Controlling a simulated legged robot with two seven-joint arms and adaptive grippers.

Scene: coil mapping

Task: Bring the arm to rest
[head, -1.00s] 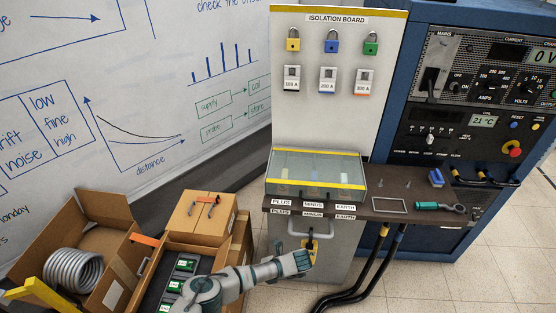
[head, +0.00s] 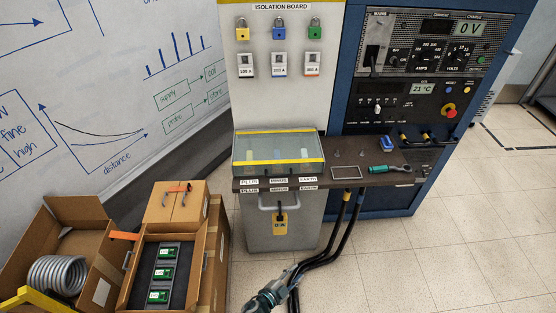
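My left gripper (head: 283,283) is at the bottom edge of the head view, low in front of the grey cabinet (head: 262,230). Only its end part and a short piece of my arm show. It is too small and foreshortened to tell if its fingers are open or shut. It overlaps the lower end of the black cables (head: 335,238) in the picture; I cannot tell if it touches them. A yellow tag (head: 280,222) hangs below the cabinet's handle (head: 280,205), apart from the gripper. My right gripper is not in view.
A brown shelf (head: 345,172) carries a clear yellow-edged box (head: 278,151), a wire frame and a green-handled tool (head: 390,169). Cardboard boxes (head: 176,204), one with green modules (head: 162,272), and a metal coil (head: 57,275) stand left. Floor at right (head: 430,265) is clear.

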